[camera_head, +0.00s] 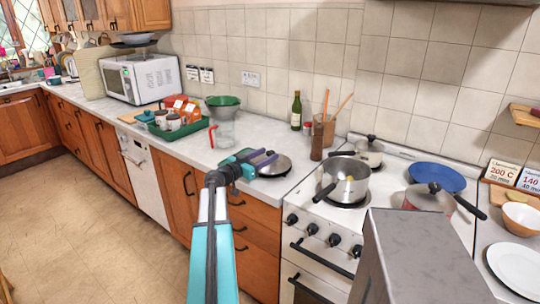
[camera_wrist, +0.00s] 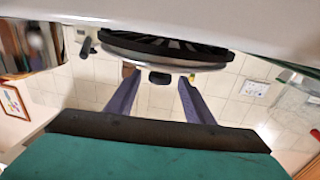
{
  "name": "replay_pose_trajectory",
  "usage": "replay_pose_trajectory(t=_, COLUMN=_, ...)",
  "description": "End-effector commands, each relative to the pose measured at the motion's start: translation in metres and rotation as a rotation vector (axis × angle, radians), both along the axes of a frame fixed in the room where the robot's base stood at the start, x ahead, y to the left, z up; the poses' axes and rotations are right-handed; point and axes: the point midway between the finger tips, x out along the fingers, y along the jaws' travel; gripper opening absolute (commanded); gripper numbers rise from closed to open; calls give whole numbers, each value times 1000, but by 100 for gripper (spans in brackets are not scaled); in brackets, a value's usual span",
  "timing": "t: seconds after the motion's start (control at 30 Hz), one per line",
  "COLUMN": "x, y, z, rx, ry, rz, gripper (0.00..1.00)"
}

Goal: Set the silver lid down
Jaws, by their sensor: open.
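The silver lid (camera_head: 281,167) lies flat on the light worktop, just left of the stove. My gripper (camera_head: 262,157) is at the lid's left side with its purple fingers reaching over it. In the wrist view, which is upside down, the lid (camera_wrist: 185,66) rests against the worktop at the top of the picture. Its dark knob (camera_wrist: 160,77) shows between the tips of my open fingers, with space on both sides. In the head view the fingers partly hide the lid.
An open pot (camera_head: 343,187) stands on the stove to the right. A glass jug (camera_head: 222,133) and a green tray (camera_head: 182,133) are to the left. A pepper mill (camera_head: 316,141), a bottle (camera_head: 296,112) and a utensil holder (camera_head: 328,130) stand behind.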

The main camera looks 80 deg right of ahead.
Motion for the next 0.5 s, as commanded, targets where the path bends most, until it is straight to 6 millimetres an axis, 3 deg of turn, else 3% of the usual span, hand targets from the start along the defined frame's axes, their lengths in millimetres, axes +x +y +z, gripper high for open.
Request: replay_pose_trajectory(t=0.5, x=46, y=65, z=-1, rx=-1, ry=-1, rz=1, gripper=48)
